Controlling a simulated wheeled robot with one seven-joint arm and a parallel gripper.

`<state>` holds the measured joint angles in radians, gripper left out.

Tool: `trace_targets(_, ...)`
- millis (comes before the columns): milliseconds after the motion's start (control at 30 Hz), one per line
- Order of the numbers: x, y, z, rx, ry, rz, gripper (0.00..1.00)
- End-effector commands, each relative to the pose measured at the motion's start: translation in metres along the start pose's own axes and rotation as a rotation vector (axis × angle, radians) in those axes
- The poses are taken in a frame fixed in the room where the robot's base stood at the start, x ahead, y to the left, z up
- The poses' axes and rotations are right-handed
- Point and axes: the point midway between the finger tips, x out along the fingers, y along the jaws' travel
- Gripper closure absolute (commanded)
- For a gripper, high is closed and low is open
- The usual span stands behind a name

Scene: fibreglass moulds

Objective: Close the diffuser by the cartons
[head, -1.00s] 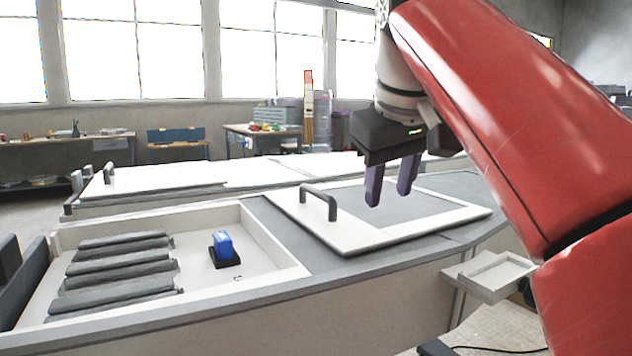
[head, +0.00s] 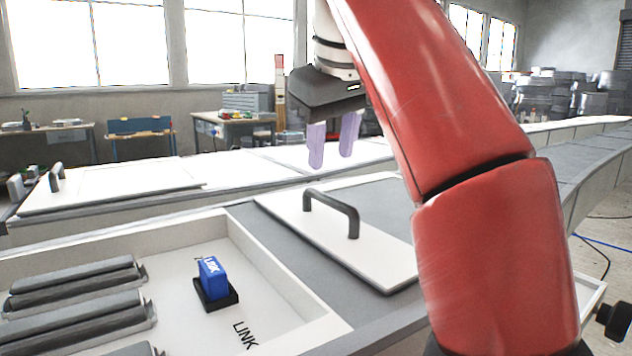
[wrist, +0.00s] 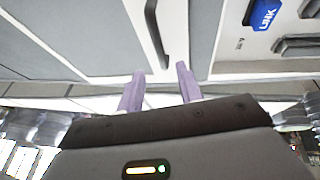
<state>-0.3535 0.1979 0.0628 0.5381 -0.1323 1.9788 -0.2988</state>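A white panel (head: 375,250) with a dark arched handle (head: 335,208) lies flat on the near grey-topped unit, beside an open bay; I take it as a diffuser. Its handle also shows in the wrist view (wrist: 155,35). A second white panel (head: 125,186) with a handle (head: 57,178) lies on the unit behind. I see no clear cartons, so I cannot tell which panel is by them. My gripper (head: 331,162) is open and empty, lavender fingers apart and pointing down, above and apart from the near handle. My red arm hides the near panel's right part.
The open bay (head: 280,290) holds a blue block marked LINK (head: 212,278) on a black base and several dark grey rolls (head: 80,310). Workbenches (head: 235,125) stand along the windows. Stacked grey items (head: 560,95) are at the back right. Floor shows at the right.

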Motion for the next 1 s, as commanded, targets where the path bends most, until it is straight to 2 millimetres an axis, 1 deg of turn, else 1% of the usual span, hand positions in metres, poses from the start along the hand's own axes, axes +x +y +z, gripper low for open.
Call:
trace_targets(133, 0.009, 0.0, 0.001, 0.001, -0.002, 0.001, 0.64)
trace_targets(267, 0.023, 0.0, 0.002, 0.002, -0.003, -0.001, 0.64)
trace_targets(467, 0.049, 0.0, 0.001, 0.003, -0.003, -0.001, 0.64)
trace_targets(533, 0.061, 0.0, 0.002, 0.003, -0.003, -0.001, 0.64)
trace_targets(600, 0.068, 0.0, 0.001, 0.003, -0.002, -0.001, 0.64)
trace_targets(733, 0.074, 0.0, 0.001, 0.003, -0.001, -0.002, 0.64)
trace_targets(1000, 0.075, 0.0, 0.0, 0.003, 0.0, -0.002, 0.64)
